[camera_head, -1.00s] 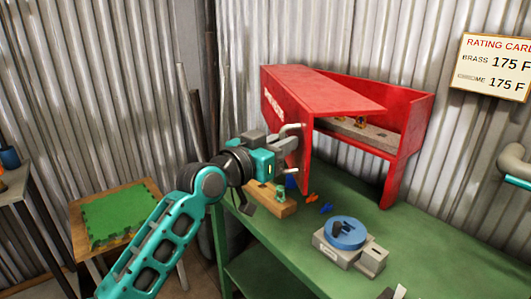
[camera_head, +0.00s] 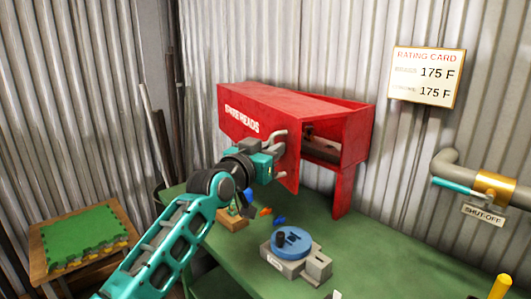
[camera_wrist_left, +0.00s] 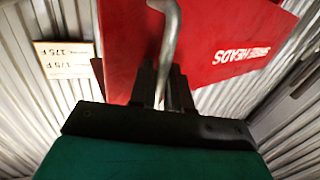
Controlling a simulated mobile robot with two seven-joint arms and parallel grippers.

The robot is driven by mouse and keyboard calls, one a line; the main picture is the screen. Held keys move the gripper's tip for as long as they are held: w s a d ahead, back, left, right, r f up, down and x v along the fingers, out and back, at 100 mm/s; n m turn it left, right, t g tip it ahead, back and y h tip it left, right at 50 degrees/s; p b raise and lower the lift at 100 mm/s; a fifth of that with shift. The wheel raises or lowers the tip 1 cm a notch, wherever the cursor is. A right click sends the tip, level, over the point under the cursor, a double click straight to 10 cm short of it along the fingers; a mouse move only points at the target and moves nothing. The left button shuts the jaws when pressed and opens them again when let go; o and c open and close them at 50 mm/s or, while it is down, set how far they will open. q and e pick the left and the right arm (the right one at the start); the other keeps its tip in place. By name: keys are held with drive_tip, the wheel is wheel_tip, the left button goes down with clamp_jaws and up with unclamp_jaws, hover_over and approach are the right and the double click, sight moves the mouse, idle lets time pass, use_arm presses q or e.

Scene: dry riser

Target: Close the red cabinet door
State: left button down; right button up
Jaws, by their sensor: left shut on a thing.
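The red cabinet (camera_head: 357,138) stands at the back of the green bench, its inside partly showing at the right. Its red door (camera_head: 240,112), with white lettering, is partly open and angled out from the cabinet. My left gripper (camera_head: 274,147) is at the door's near edge, shut on the grey door handle (camera_wrist_left: 169,35). In the left wrist view the handle runs down between the dark fingers (camera_wrist_left: 162,90), with the red door behind it. My right gripper is in neither current view.
A grey device with a blue disc (camera_head: 293,241) sits on the green bench (camera_head: 345,240). A wooden block (camera_head: 232,222) and small blue and orange pieces lie below the door. A pipe with a teal lever (camera_head: 456,185) is at right. A green mat (camera_head: 84,238) lies at left.

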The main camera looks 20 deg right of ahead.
use_arm(q)
drive_tip(key=shift+d, duration=0.25)
drive_tip(key=c, duration=1.3)
unclamp_jaws()
drive_tip(key=shift+a, duration=0.15)
drive_tip(key=p+v, duration=0.1)
drive_tip(key=v, duration=1.1)
drive_tip(key=shift+s+a, duration=0.25)
drive_tip(key=shift+s, duration=0.1)
